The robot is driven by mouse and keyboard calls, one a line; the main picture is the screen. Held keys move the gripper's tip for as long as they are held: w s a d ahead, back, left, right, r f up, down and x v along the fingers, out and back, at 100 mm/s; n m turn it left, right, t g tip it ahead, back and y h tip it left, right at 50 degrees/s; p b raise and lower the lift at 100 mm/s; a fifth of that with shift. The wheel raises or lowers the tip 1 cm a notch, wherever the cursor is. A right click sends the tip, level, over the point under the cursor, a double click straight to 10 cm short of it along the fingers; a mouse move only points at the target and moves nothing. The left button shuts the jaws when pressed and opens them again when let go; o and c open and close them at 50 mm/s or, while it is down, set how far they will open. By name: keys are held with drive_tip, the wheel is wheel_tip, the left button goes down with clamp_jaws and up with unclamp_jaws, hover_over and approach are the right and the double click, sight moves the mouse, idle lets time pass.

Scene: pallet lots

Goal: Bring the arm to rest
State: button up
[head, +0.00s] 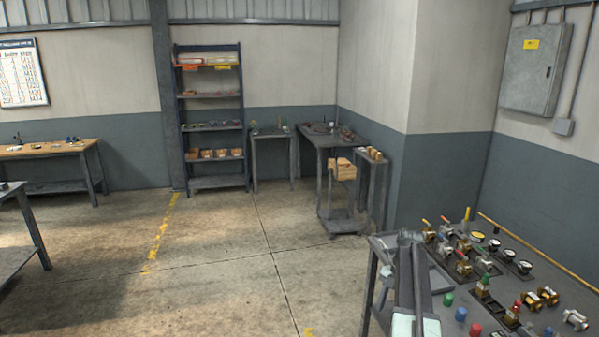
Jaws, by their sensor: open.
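My arm (415,290) reaches up from the bottom edge in the head view, at the left end of the near right table. My gripper (410,237) is at its far end, small and open, with nothing seen between its fingers. It is near the table's back left corner. The picture does not show clearly whether it is above the table or beyond its edge.
The near right table (463,318) holds several brass valves, gauges (494,244) and coloured caps (461,314). A shelf rack (212,123), a corner bench (322,140) and a cart (340,222) stand at the back. Tables stand at left. The middle floor (205,260) is clear.

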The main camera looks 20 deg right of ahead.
drive_tip(key=w+a+m+h, duration=0.1)
drive_tip(key=w+a, duration=0.1)
drive_tip(key=a, duration=1.3)
drive_tip(key=w+a+m+h, duration=0.1)
drive_tip(key=w+a, duration=0.2)
drive_tip(key=a, duration=1.2)
drive_tip(key=s+a+m, duration=0.2)
drive_tip(key=a+m, duration=0.3)
drive_tip(key=m, duration=0.4)
drive_tip(key=s+a+f+m+t+h, duration=0.1)
drive_tip(key=s+a+m, duration=0.2)
drive_tip(key=a+m, duration=0.3)
drive_tip(key=m, duration=0.4)
drive_tip(key=shift+s+a+f+t+h, duration=0.15)
drive_tip(key=shift+s+a+t+h, duration=0.05)
drive_tip(key=shift+s+t+h, duration=0.1)
drive_tip(key=shift+c, duration=0.7)
drive_tip(key=shift+d, duration=0.1)
